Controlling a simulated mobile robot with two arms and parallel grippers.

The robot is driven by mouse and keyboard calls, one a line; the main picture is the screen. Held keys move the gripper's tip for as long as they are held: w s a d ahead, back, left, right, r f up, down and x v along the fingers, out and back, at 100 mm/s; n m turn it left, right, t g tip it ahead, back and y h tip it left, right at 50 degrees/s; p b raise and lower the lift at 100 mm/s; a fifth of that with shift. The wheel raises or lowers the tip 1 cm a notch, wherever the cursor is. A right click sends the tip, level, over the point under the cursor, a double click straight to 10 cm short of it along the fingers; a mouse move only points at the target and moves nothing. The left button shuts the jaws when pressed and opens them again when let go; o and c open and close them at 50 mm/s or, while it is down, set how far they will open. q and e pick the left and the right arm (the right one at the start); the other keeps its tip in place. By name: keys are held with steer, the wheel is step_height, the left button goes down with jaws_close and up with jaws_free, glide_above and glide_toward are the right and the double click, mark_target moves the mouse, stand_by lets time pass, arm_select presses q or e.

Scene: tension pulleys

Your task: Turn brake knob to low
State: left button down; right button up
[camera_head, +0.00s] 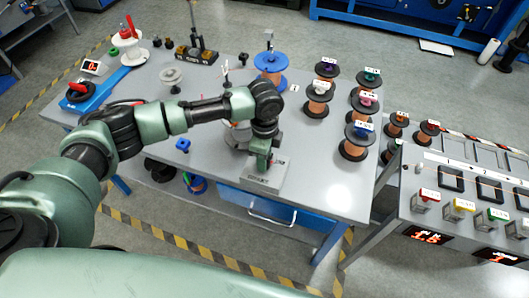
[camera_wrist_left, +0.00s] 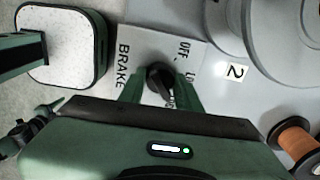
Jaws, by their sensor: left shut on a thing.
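The brake plate (camera_head: 265,180) is a light grey panel at the front edge of the table. In the left wrist view the plate (camera_wrist_left: 140,42) shows the words BRAKE and OFF, and a partly covered label starting with L. The black brake knob (camera_wrist_left: 160,78) sits between the two green fingers of my left gripper (camera_wrist_left: 160,92), which is shut on it. In the head view my left gripper (camera_head: 262,163) points down at the plate and hides the knob. The knob's exact pointing direction is hard to tell. My right gripper is not in view.
Several copper wire spools (camera_head: 318,100) stand on the table's right part. A blue spool (camera_head: 270,62) stands at the back. A second bench with colored switches and red displays (camera_head: 430,236) is at the right. A blue drawer (camera_head: 265,207) lies under the table.

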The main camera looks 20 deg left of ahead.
arm_select(q)
steer(key=n+p, duration=0.4)
steer(key=p, duration=0.1)
steer(key=n+p, duration=0.2)
steer(key=shift+r+p, duration=0.25)
steer(key=shift+p, duration=0.05)
steer(key=shift+f+n+p, duration=0.15)
steer(key=shift+n+p, duration=1.35)
steer(key=shift+n, duration=0.4)
steer(key=c, duration=1)
jaws_free()
steer(key=shift+r+b, duration=0.5)
steer(key=shift+r, duration=3.35)
